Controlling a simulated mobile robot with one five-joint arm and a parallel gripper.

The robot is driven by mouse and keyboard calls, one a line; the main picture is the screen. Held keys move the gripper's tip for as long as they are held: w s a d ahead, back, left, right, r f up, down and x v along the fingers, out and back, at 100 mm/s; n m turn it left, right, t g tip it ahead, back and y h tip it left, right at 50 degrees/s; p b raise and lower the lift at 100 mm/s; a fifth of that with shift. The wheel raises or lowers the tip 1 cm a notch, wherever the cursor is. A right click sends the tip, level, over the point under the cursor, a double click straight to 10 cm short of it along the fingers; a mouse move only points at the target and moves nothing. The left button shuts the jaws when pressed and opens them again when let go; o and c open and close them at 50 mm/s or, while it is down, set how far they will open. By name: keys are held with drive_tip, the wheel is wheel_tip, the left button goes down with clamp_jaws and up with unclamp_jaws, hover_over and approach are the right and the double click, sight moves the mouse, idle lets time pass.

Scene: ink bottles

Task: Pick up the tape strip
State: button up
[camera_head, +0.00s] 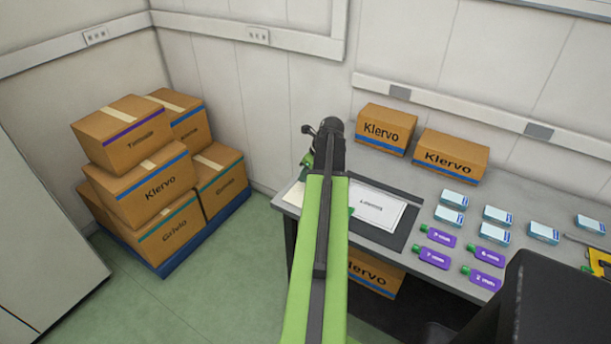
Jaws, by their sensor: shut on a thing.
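My arm reaches up the middle of the view, and my gripper (308,150) is at its far end, over the left end of the grey table (430,270). The dark wrist and the green arm links mostly cover the jaws. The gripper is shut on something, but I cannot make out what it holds. I cannot pick out a tape strip on the open part of the table; it may be hidden by my arm or jaws.
A white printed sheet (378,209) lies on a dark mat. Several purple bottles with green caps (432,257) and blue-white boxes (497,214) lie to the right. Cartons (452,155) stand at the back. Stacked cartons (150,185) stand on the left; green floor between is clear.

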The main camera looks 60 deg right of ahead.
drive_tip(key=p+v, duration=0.2)
drive_tip(key=v, duration=0.1)
drive_tip(key=shift+w+d+r, duration=0.15)
drive_tip(key=shift+w+r, duration=0.1)
drive_tip(key=shift+r, duration=0.1)
drive_tip(key=s+d+r+p, duration=0.2)
drive_tip(key=s+r+p, duration=0.3)
drive_tip(key=s, duration=0.5)
drive_tip(key=shift+s+d+r+p, duration=0.3)
drive_tip(key=shift+d+r+p, duration=0.05)
drive_tip(key=shift+p, duration=0.25)
